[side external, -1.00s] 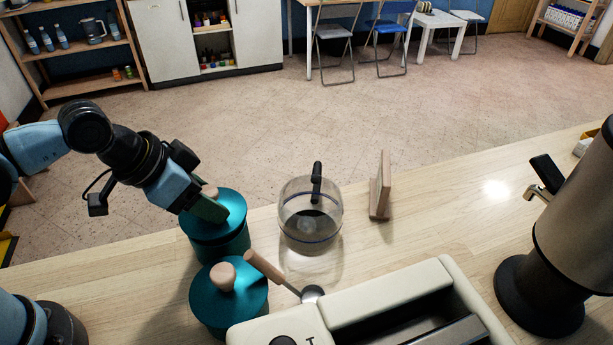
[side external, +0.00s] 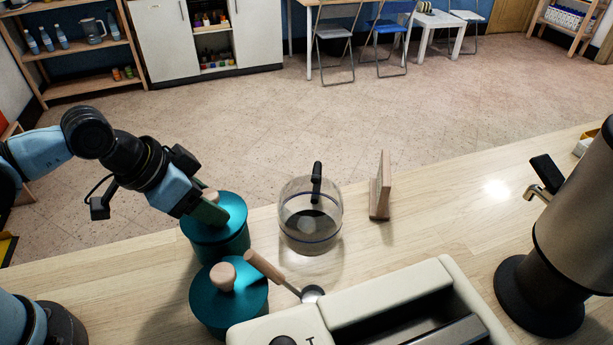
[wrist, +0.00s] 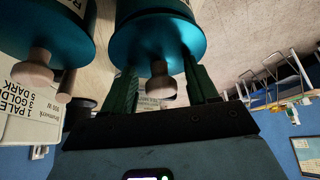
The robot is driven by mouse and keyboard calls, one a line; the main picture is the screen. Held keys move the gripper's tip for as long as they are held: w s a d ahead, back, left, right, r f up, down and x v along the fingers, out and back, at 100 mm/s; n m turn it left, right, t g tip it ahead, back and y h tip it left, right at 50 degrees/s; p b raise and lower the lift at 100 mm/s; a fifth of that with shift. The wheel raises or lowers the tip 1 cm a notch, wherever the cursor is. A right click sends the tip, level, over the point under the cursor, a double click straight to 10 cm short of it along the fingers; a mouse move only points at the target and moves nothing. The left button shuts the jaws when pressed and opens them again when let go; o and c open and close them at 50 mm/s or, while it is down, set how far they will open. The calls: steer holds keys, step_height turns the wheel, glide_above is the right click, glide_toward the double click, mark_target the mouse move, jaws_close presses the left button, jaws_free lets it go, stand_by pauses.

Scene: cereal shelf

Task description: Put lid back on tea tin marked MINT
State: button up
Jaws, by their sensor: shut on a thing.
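A teal tin (side external: 232,246) stands at the left of the counter with a teal lid (side external: 228,205) at its top. My gripper (side external: 209,208) is shut on the wooden knob of this lid from the left. The wrist view shows the knob (wrist: 159,84) between my two green fingers, under the lid (wrist: 150,42). The lid looks level and over the tin's mouth; I cannot tell whether it is fully seated. The word MINT is not readable in any view. A second teal tin (side external: 228,302) with a lid and wooden knob stands closer to the camera.
A clear glass jug (side external: 310,222) stands right of the tins. A wooden-handled scoop (side external: 272,272) lies beside the nearer tin and a cream appliance (side external: 370,300). A wooden stand (side external: 380,190) and a large metal urn (side external: 570,230) are further right. Counter between jug and urn is mostly clear.

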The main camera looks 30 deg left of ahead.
steer(key=shift+f, duration=0.75)
steer(key=o, duration=1.1)
steer(key=shift+r, duration=0.15)
steer(key=shift+v, duration=5.95)
steer(key=w+a+f+n+y, duration=0.1)
steer(key=a, duration=0.2)
steer(key=w+a+f+n+t, duration=0.1)
steer(key=w+a+f+n, duration=0.1)
steer(key=a, duration=0.1)
steer(key=w+a+f+n+y, duration=0.1)
steer(key=a+n, duration=0.1)
steer(key=a, duration=0.1)
steer(key=shift+w+a+f+t+y, duration=0.3)
steer(key=shift+w+f, duration=0.05)
steer(key=shift+f, duration=0.05)
